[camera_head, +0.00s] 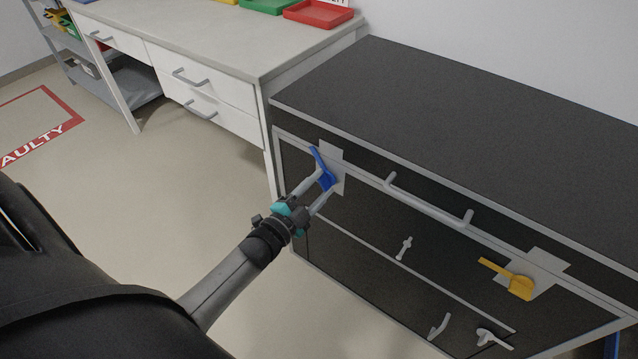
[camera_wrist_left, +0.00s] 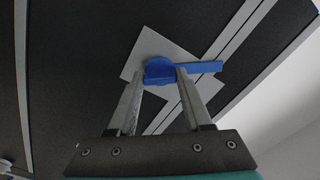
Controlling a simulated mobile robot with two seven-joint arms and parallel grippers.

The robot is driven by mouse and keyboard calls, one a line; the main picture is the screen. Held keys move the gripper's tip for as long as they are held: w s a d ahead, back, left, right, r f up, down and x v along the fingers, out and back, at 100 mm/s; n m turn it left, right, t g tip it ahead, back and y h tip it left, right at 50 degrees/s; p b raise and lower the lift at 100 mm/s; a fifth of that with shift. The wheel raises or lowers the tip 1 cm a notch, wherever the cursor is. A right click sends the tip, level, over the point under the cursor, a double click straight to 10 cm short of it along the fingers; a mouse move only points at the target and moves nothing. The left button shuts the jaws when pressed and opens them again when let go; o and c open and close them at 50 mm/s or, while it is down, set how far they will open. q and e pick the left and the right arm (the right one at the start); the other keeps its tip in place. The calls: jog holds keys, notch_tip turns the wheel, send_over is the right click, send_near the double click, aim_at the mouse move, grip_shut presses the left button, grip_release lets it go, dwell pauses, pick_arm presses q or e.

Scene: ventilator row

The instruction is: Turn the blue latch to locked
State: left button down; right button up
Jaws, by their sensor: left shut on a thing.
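The blue latch (camera_head: 326,176) sits on a light grey plate (camera_head: 333,152) at the upper left of the dark cabinet's front. Its handle slants up and to the left in the head view. In the left wrist view the latch (camera_wrist_left: 160,70) has a round hub, with its handle reaching to the right. My left gripper (camera_head: 323,184) is at the latch and shut on it, one finger on each side of the blue part. The left fingers also show in the left wrist view (camera_wrist_left: 161,80). My right gripper is not in view.
The dark cabinet (camera_head: 460,110) carries a long grey bar handle (camera_head: 428,203), a yellow latch (camera_head: 520,287) on its right and small grey handles (camera_head: 404,248) lower down. A white workbench (camera_head: 215,45) with coloured trays (camera_head: 318,13) adjoins at the left. The floor (camera_head: 150,190) left of the cabinet is clear.

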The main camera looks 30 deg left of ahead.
pick_arm(q)
jog(key=m, duration=0.4)
jog(key=shift+m, duration=1.5)
jog(key=shift+c, duration=1.6)
grip_release()
